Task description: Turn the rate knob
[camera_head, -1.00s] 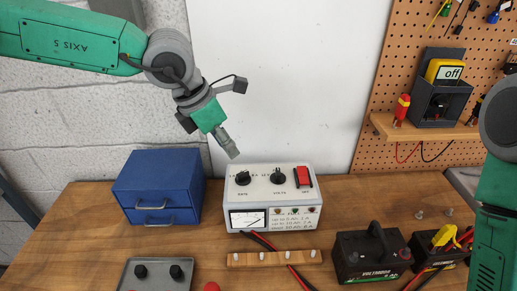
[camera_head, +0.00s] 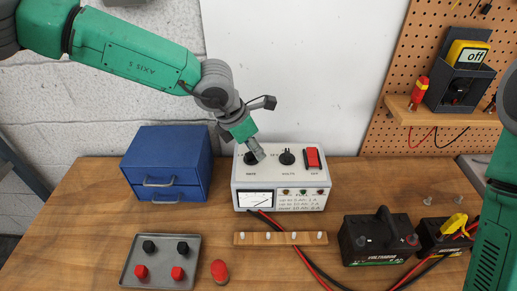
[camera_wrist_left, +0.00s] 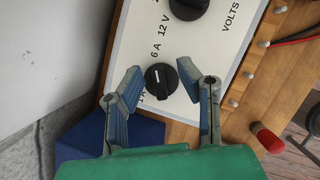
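The rate knob (camera_head: 250,158) is the black left-hand knob on top of the white charger (camera_head: 280,174); its label reads RATE. In the left wrist view the left gripper (camera_wrist_left: 160,76) is open, with one blue-padded finger on each side of the knob and gaps showing. Whether the fingertips are at the knob's height is unclear. My right gripper is out of view; only part of its arm shows at the right edge.
The volts knob (camera_head: 287,157) and red switch (camera_head: 312,159) stand close to the right of the rate knob. A blue drawer box (camera_head: 168,150) is left of the charger. In front are a grey tray (camera_head: 160,256), a wooden strip (camera_head: 266,239) and a black battery (camera_head: 375,240).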

